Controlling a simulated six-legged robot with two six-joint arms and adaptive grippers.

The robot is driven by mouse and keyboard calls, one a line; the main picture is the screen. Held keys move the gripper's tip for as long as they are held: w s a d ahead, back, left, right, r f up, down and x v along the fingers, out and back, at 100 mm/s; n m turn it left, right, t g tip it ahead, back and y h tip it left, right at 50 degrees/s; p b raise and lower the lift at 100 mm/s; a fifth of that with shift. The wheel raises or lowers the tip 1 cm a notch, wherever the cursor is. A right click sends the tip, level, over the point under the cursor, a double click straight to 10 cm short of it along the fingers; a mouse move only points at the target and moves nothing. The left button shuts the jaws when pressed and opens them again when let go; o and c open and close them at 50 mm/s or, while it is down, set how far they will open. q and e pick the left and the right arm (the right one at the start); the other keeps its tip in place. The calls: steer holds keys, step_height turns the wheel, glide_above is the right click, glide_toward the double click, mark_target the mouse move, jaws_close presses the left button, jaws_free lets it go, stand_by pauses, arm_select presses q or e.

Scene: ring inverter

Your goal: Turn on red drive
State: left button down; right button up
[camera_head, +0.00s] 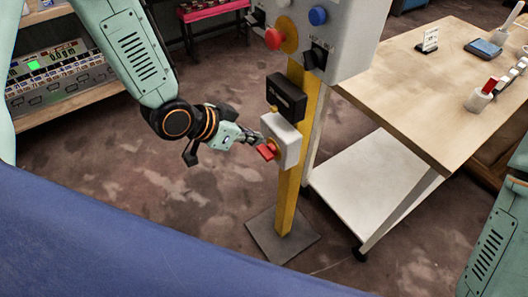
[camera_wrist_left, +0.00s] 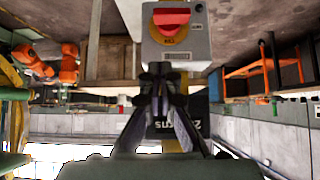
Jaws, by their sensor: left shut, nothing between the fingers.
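A small light-grey switch box (camera_head: 288,140) is mounted on the yellow post (camera_head: 291,190), with a red rotary handle (camera_head: 266,152) on its face. In the left wrist view the red handle (camera_wrist_left: 176,21) sits on a yellow disc (camera_wrist_left: 170,36) at the top centre. My left gripper (camera_head: 254,137) is shut and empty, its tips close to the left side of the red handle. In the left wrist view its closed fingers (camera_wrist_left: 162,75) are just below the box's label edge. I cannot tell whether they touch the box. My right gripper is out of view.
Above stands a larger grey control box (camera_head: 345,30) with a red mushroom button (camera_head: 274,38), a blue button (camera_head: 318,15) and a black selector (camera_head: 315,58). A black box (camera_head: 286,97) sits between them.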

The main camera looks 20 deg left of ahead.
mark_target(273, 152)
arm_select(q)
steer(key=w+f, duration=0.1)
steer(key=f, duration=0.1)
steer(key=d+f+b, duration=0.1)
steer(key=f, duration=0.1)
steer(key=w+d+f+b, duration=0.1)
steer(key=f, duration=0.1)
steer(key=shift+w+f, duration=0.25)
steer(key=shift+w, duration=0.1)
steer(key=shift+f, duration=0.35)
steer(key=shift+d, duration=0.1)
steer(key=shift+w+f, duration=0.1)
